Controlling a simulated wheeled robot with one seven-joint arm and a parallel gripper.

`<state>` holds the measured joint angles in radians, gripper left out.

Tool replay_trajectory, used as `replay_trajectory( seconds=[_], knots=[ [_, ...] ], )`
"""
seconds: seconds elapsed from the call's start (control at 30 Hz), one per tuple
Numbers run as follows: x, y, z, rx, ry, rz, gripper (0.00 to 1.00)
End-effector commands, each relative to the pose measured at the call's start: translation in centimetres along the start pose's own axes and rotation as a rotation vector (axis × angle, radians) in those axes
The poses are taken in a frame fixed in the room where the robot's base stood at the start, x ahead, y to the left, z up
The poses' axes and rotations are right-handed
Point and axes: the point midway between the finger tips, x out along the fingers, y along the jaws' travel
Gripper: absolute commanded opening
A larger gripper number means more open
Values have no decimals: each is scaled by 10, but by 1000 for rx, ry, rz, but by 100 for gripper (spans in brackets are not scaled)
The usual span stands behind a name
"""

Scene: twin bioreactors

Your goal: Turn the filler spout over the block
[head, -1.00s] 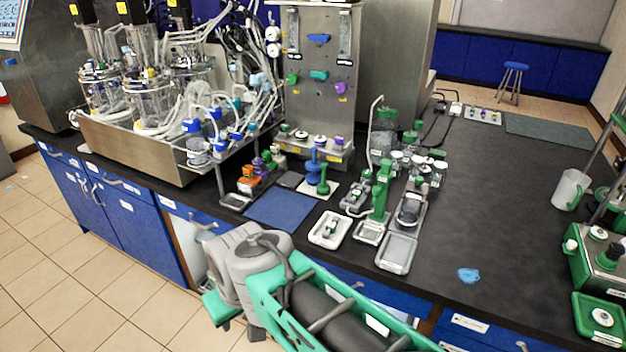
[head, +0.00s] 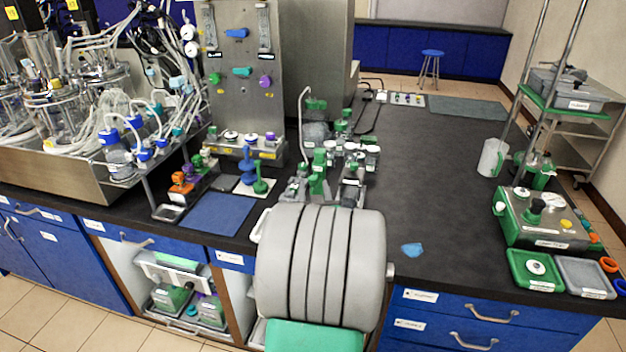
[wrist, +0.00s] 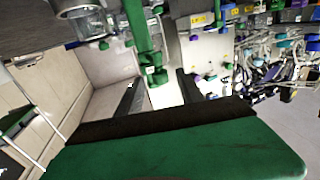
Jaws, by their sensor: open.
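The filler looks like the green upright stand (head: 318,175) near the front edge of the black bench in the head view; I cannot pick out its spout for certain. A green bar, probably part of it, crosses the top of the wrist view (wrist: 141,35), with a small green end near my fingers. My gripper (wrist: 157,92) shows in the wrist view as two dark fingers spread apart, open and empty, close to the green end. I see no contact. In the head view my grey arm hides my gripper and the trays in front of the stand. I cannot make out the block.
A thin bent tube (head: 303,105) rises behind the stand. A steel panel (head: 240,85) with coloured knobs stands to the left. A blue mat (head: 217,214) lies left of my arm. The bench to the right is mostly clear, with a blue scrap (head: 412,250) on it.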

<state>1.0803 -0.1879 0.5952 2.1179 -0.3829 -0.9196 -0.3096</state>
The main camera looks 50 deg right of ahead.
Motion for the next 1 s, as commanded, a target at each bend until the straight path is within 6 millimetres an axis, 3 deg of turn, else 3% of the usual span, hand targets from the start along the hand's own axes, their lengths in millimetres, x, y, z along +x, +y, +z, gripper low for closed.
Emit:
replay_trajectory(
  seconds=[0.2, 0.5, 1.0],
  knots=[
    [33, 0, -1, -1, -1, -1, 44],
    [37, -1, 0, 0, -1, -1, 44],
    [37, -1, 0, 0, -1, -2, 3]
  ],
)
